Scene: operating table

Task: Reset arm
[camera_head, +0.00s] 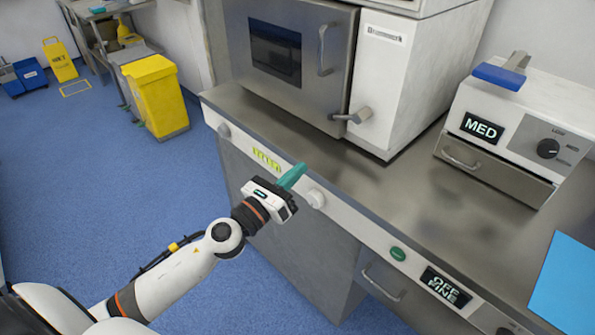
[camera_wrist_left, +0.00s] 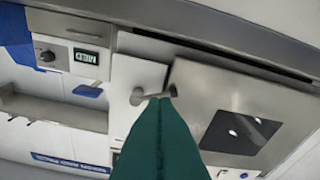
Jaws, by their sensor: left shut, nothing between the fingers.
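My left arm comes in from the lower left in the head view. Its left gripper (camera_head: 292,177) has teal fingers, pressed together and empty, in front of the metal counter's front panel. In the left wrist view the shut teal fingers (camera_wrist_left: 160,125) point toward the grey handle of the white and steel cabinet. My right gripper is not in view.
The steel counter (camera_head: 400,205) carries a steel-doored cabinet (camera_head: 290,55) and a white device with a MED display (camera_head: 482,128). A blue sheet (camera_head: 568,285) lies at the right. A yellow bin (camera_head: 158,95) stands on the blue floor, which is open at left.

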